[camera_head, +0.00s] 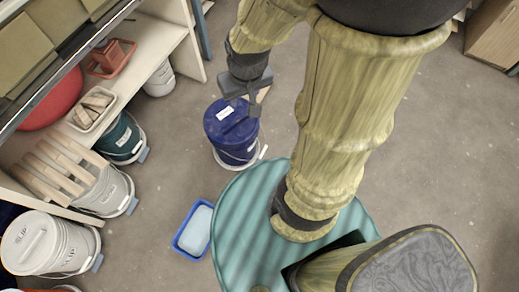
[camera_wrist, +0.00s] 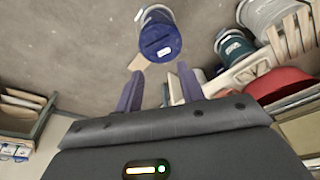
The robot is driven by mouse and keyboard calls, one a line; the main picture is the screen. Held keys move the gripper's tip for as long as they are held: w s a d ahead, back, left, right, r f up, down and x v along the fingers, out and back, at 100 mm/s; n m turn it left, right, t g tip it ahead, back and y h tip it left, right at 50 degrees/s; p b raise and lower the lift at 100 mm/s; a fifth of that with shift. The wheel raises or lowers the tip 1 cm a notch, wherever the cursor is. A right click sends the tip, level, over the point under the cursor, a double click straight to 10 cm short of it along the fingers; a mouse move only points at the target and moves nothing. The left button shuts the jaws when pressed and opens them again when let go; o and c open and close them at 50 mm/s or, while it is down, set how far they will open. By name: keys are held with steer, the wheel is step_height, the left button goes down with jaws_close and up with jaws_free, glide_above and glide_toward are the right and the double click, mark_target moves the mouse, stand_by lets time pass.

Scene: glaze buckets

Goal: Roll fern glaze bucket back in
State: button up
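A dark blue lidded bucket (camera_head: 232,130) with white labels stands upright on a pale round base on the open floor. It also shows in the wrist view (camera_wrist: 160,42). A dark green bucket (camera_head: 120,137), possibly the fern one, stands at the left under the shelf; its label is too small to read. It also shows in the wrist view (camera_wrist: 233,46). My gripper (camera_head: 250,90) is above the far side of the blue bucket. Its two fingers (camera_wrist: 159,88) are apart with nothing between them, and the blue bucket lies beyond their tips.
A wooden shelf (camera_head: 155,62) runs along the left, with grey slip buckets (camera_head: 45,245) under it. A blue tray (camera_head: 180,241) lies on the floor near my teal base. A red bowl (camera_head: 58,101) sits on the shelf.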

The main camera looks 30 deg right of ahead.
steer(key=shift+s, duration=0.15)
steer(key=w+f+n+t+h+b, duration=0.2)
steer(key=f+n+h+b, duration=0.2)
steer(key=f+n+b, duration=0.6)
steer(key=w+f+n+t+h+b, duration=0.3)
steer(key=f+n+b, duration=0.8)
steer(key=f+b, duration=1.3)
steer(key=w+f+n+t+h+b, duration=0.2)
steer(key=f+n+h+b, duration=0.5)
steer(key=f, duration=4.4)
steer(key=n+t+b, duration=0.1)
steer(key=n+b, duration=0.3)
steer(key=b, duration=0.6)
steer(key=shift+w+d+b, duration=0.15)
steer(key=shift+d+b, duration=0.15)
